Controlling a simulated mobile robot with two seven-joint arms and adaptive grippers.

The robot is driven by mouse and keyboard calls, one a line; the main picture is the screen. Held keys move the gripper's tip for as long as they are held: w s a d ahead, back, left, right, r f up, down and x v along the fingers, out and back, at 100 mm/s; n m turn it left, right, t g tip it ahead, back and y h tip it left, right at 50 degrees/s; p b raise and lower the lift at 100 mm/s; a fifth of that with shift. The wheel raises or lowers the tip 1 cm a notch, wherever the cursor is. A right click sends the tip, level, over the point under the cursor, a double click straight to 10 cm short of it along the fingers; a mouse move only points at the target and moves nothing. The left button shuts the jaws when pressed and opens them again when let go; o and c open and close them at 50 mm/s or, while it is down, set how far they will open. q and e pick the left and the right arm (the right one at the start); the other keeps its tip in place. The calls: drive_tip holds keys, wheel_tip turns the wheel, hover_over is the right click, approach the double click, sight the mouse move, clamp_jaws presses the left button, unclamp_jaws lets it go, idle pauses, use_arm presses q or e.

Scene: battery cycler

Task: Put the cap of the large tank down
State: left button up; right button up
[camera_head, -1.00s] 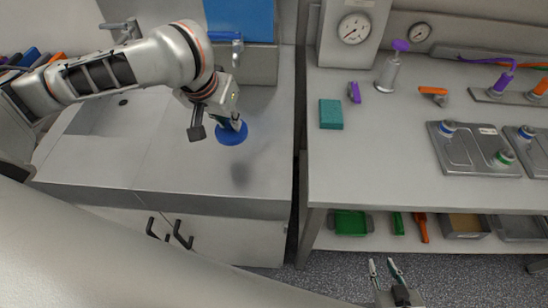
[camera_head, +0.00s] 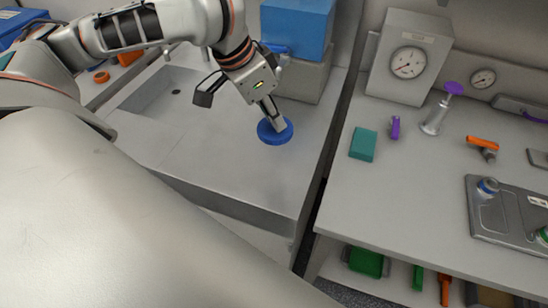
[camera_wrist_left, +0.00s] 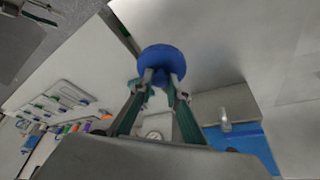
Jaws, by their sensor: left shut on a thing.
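The cap of the large tank is a round blue disc (camera_head: 275,131). It is at the fingertips of my left gripper (camera_head: 268,112), over the grey sink counter. In the left wrist view the blue cap (camera_wrist_left: 162,62) sits between the two fingertips (camera_wrist_left: 162,82), which are shut on it. I cannot tell whether the cap touches the counter. A large blue tank (camera_head: 297,28) stands on a grey block behind the gripper. My right gripper is not in view now.
The sink basin (camera_head: 165,100) lies left of the cap. The counter (camera_head: 235,165) around the cap is clear. A gap separates it from the right bench, which holds a teal sponge (camera_head: 363,144), a purple piece (camera_head: 395,127), a gauge box (camera_head: 408,62) and a metal plate (camera_head: 500,215).

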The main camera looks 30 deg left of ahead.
use_arm(q)
wheel_tip(320, 180, down, 12)
drive_tip(key=b, duration=0.3)
drive_tip(key=shift+r, duration=0.1)
wheel_tip(320, 180, down, 4)
drive_tip(key=shift+f+b, duration=0.2)
drive_tip(key=shift+b, duration=0.75)
drive_tip(key=shift+f, duration=0.25)
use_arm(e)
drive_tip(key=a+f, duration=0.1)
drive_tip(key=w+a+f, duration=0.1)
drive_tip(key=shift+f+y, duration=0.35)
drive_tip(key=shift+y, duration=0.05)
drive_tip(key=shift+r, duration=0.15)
use_arm(q)
drive_tip(key=shift+f, duration=0.1)
drive_tip(key=o, duration=0.8)
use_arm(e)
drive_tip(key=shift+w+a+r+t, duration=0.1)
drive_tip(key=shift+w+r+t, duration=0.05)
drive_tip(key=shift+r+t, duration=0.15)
